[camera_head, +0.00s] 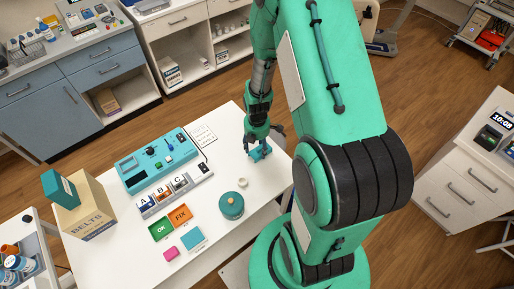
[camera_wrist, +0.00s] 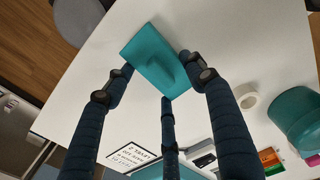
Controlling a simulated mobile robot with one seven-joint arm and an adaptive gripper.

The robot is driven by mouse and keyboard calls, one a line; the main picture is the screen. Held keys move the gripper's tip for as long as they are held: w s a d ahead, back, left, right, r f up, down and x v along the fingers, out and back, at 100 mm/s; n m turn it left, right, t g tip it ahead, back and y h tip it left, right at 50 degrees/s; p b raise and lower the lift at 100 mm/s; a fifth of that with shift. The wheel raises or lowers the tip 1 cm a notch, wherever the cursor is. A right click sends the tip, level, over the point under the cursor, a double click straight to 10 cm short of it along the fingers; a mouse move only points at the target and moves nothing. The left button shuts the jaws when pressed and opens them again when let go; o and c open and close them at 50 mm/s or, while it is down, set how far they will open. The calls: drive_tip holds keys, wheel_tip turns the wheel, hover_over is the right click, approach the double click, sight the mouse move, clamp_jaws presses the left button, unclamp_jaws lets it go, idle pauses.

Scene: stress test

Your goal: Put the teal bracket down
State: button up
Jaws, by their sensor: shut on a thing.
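The teal bracket (camera_wrist: 153,57) is a flat plate with a raised part, gripped between the dark blue fingers of my gripper (camera_wrist: 160,74) in the wrist view. In the head view the bracket (camera_head: 262,154) shows small below my gripper (camera_head: 257,148), partly hidden by the fingers. My gripper is shut on it over the right end of the white table (camera_head: 268,183), near the table's corner. I cannot tell whether the bracket touches the tabletop.
A white ring (camera_head: 242,183) and a teal round pot (camera_head: 231,206) stand just in front of the gripper. A printed sheet (camera_head: 203,135) and teal console (camera_head: 158,160) lie to the left. Green OK (camera_head: 161,229) and orange FIX (camera_head: 181,215) trays lie farther forward.

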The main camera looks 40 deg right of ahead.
drive_tip(key=o, duration=1)
drive_tip(key=shift+f, duration=0.1)
drive_tip(key=shift+c, duration=0.2)
wheel_tip(320, 180, up, 12)
drive_tip(key=p, duration=0.2)
